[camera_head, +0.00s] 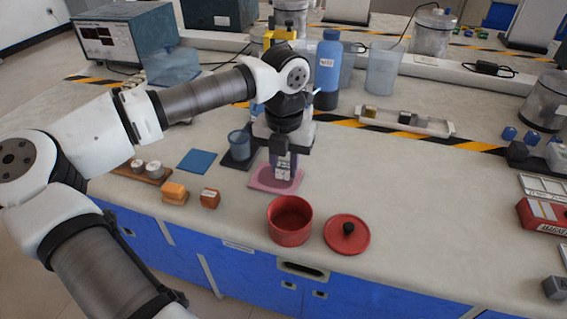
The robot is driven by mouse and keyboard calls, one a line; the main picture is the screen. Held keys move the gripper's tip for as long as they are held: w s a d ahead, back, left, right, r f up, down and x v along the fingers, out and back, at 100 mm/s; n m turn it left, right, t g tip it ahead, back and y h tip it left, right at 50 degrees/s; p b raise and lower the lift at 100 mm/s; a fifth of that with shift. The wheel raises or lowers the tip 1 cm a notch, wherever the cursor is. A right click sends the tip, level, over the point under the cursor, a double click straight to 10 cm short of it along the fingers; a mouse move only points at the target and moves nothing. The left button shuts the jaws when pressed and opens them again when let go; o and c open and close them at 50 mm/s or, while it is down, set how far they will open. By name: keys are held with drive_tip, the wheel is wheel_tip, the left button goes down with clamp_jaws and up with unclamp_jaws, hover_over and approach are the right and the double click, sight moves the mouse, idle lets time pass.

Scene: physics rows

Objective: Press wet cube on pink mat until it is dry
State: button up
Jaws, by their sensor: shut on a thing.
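The pink mat (266,184) lies flat on the bench near its front edge. My gripper (283,171) points straight down over the mat, with its fingertips at or just above the mat's surface. It is shut on a small cube, mostly hidden between the fingers. I cannot tell whether the cube is wet, or whether it touches the mat.
A red pot (289,222) and its red lid (347,234) stand in front of the mat. Orange blocks (174,194), a smaller orange-brown block (210,198) and a blue mat (197,161) lie left. A blue cup (239,144) and blue bottle (327,72) stand behind.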

sight(284, 165)
drive_tip(key=shift+f+b, duration=0.75)
drive_tip(key=shift+b, duration=0.15)
idle(1.9)
drive_tip(key=shift+r, duration=0.1)
drive_tip(key=shift+w+a+r+p, duration=0.1)
drive_tip(key=shift+a+r+p, duration=0.25)
drive_tip(key=shift+r, duration=0.3)
drive_tip(key=shift+f+b, duration=0.75)
drive_tip(key=shift+b, duration=0.1)
idle(1.8)
drive_tip(key=shift+d+r, duration=0.1)
drive_tip(key=shift+d+r+p, duration=0.25)
drive_tip(key=shift+r+p, duration=0.05)
drive_tip(key=shift+r, duration=0.35)
drive_tip(key=shift+r+p, duration=1.55)
drive_tip(key=shift+r, duration=0.95)
